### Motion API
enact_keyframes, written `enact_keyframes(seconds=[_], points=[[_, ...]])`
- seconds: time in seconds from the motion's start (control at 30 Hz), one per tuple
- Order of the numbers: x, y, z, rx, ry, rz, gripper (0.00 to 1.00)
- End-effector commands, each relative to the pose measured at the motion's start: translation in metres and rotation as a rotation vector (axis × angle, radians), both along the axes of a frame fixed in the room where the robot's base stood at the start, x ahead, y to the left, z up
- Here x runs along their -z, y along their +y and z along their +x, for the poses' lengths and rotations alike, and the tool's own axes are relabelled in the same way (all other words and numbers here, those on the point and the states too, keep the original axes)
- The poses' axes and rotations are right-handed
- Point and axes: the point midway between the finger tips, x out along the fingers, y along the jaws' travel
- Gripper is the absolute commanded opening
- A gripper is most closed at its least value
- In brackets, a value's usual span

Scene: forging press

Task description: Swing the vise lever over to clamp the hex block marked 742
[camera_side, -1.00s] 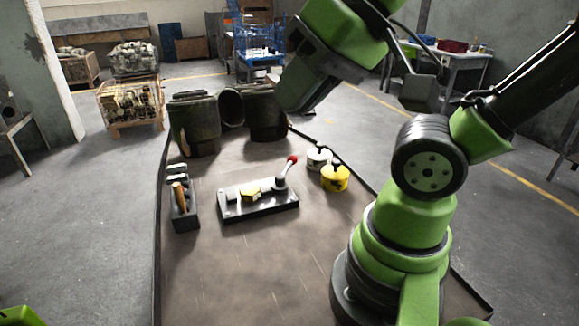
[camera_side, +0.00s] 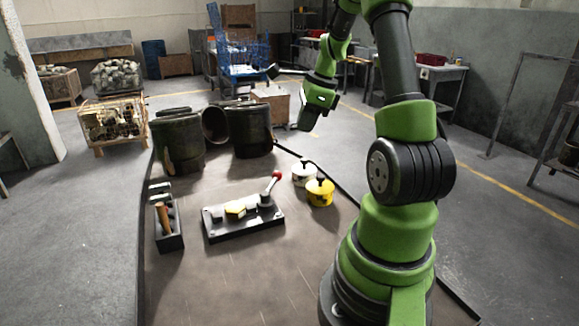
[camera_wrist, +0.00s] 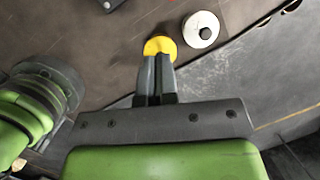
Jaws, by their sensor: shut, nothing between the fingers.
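The vise (camera_side: 243,228) is a dark plate on the brown bench in the side view. The vise lever (camera_side: 268,189) stands at the right end of the plate, tilted up to the right, with a red knob (camera_side: 277,175). My gripper (camera_wrist: 157,62) is shut and empty in the wrist view. In the side view it hangs above and behind the vise, well apart from the lever; its fingers are hard to make out there.
A yellow pot (camera_side: 320,193) and a white pot (camera_side: 304,174) stand right of the lever; in the wrist view the yellow one shows just beyond my fingertips. A dark tray (camera_side: 169,240) with a wooden-handled tool lies left. Large dark drums (camera_side: 180,142) stand behind. The front bench is clear.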

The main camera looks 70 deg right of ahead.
Motion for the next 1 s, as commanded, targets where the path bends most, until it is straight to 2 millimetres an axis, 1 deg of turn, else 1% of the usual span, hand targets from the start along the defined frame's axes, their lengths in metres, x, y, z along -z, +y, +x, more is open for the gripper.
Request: enact_keyframes(seconds=[0.03,0.1,0.2,0.67,0.77,0.87,1.0], points=[[0.010,-0.010,-0.008,0.070,0.009,0.030,0.00],[0.019,-0.019,-0.015,0.146,0.014,0.058,0.00],[0.026,-0.027,-0.020,0.209,0.018,0.081,0.00],[0.032,-0.028,-0.021,0.225,0.020,0.089,0.00],[0.041,-0.027,-0.018,0.224,0.021,0.092,0.00],[0.058,-0.025,-0.014,0.224,0.023,0.093,0.00],[0.087,-0.024,-0.005,0.223,0.023,0.094,0.00]])
